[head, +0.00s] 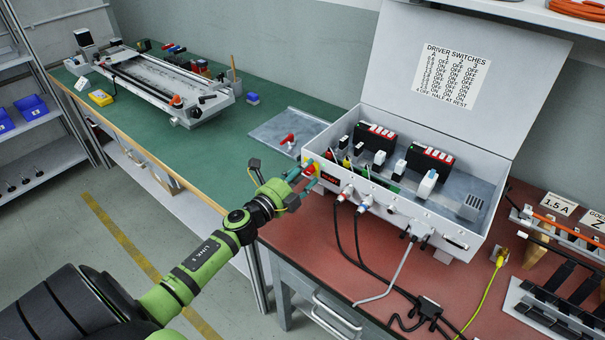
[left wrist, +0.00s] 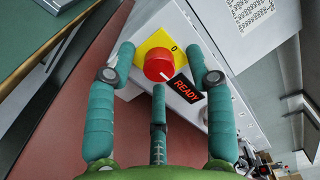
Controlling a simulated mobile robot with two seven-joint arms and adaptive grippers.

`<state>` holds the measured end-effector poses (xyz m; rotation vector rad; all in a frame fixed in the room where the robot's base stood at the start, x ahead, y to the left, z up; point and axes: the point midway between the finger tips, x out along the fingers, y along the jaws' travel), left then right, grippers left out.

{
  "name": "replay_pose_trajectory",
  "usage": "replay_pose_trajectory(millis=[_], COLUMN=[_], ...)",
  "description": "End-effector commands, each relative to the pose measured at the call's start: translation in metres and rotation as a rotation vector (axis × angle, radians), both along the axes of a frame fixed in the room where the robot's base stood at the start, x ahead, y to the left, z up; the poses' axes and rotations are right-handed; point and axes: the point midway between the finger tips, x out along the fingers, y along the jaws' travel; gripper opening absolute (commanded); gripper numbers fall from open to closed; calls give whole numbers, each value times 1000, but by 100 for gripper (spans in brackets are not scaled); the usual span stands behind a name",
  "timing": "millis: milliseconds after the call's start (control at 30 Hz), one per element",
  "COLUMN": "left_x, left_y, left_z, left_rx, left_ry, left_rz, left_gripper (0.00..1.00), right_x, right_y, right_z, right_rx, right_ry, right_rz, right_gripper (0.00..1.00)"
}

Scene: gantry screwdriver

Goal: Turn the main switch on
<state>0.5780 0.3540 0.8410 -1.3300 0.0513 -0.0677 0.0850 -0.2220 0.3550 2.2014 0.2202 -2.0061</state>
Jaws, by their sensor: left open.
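The main switch is a red round knob on a yellow plate, on the front of the grey control box (head: 408,208) near its left end. In the left wrist view the red knob (left wrist: 158,67) has a short white mark, and a "0" is printed on the yellow plate (left wrist: 146,50). My left gripper (head: 288,172) is open in front of the knob. In the left wrist view its teal fingers lie left, right and below the knob, with nothing held between them. I cannot tell whether any finger touches it. My right gripper is not in view.
A display (left wrist: 187,89) beside the switch reads "READY" in red. Cables (head: 357,240) hang from the box front onto the red bench top (head: 330,262). The raised lid (head: 450,75) carries a driver switches table. A green bench (head: 215,150) with a gantry machine (head: 160,80) stands left.

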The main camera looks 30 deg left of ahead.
Motion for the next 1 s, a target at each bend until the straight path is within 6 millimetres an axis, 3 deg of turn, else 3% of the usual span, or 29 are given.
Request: replay_pose_trajectory(millis=[267,700,1000], left_x=[-23,-105,-120], left_y=[2,8,9], left_z=[-2,-1,0], left_rx=[-2,-3,0], left_ry=[4,2,-1], left_rz=[0,1,0], left_gripper=[53,53,53], right_x=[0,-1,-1], right_y=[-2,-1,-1], right_z=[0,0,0], right_rx=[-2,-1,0], right_ry=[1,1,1], right_rz=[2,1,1], right_gripper=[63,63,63])
